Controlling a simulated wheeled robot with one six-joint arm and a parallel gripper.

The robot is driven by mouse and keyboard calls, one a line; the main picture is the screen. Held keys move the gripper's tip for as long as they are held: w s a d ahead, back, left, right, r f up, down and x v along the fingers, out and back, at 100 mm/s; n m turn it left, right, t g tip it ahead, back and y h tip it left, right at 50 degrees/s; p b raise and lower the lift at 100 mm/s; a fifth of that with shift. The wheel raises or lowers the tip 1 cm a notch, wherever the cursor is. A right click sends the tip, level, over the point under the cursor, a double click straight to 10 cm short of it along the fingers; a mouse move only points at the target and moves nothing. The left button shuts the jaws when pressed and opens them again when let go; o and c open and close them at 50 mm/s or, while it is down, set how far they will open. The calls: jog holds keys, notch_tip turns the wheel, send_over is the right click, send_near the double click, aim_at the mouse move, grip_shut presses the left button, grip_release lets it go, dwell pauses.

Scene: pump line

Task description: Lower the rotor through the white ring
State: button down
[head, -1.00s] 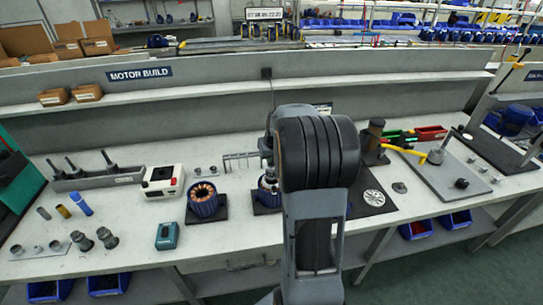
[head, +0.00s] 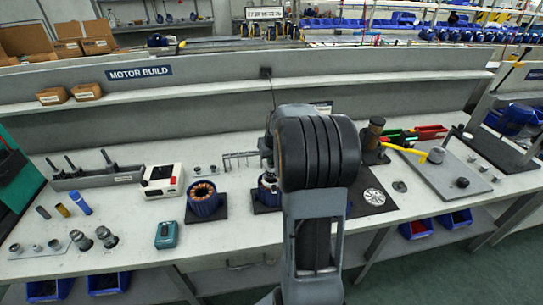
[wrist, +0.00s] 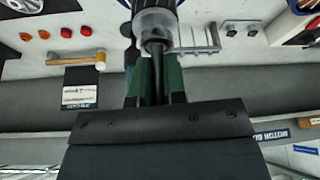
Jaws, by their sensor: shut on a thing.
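In the wrist view my gripper (wrist: 155,62), with dark green fingers, is shut on the dark shaft of the rotor (wrist: 156,24). The rotor's light grey round end shows just beyond the fingertips. A blue motor housing shows at the top edge, beyond the rotor. In the head view this blue housing (head: 267,197) stands on a dark mat, partly hidden by my arm. My arm also hides the gripper there. I cannot tell the white ring apart from the rotor's pale end, nor how deep the rotor sits.
A second blue housing with copper windings (head: 203,198) stands to the left. A white box (head: 162,181) and a teal device (head: 166,235) lie further left. A rack (head: 242,160) stands behind. A grey board (head: 440,172) with a yellow-handled tool lies at right.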

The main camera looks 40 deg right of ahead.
aim_at(272, 164)
jog(key=shift+f+b, duration=2.25)
jog(key=shift+f, duration=0.5)
jog(key=c, duration=0.8)
grip_release()
jog(key=shift+c, duration=0.2)
jog(key=shift+r+p, duration=1.6)
jog(key=shift+r, duration=0.95)
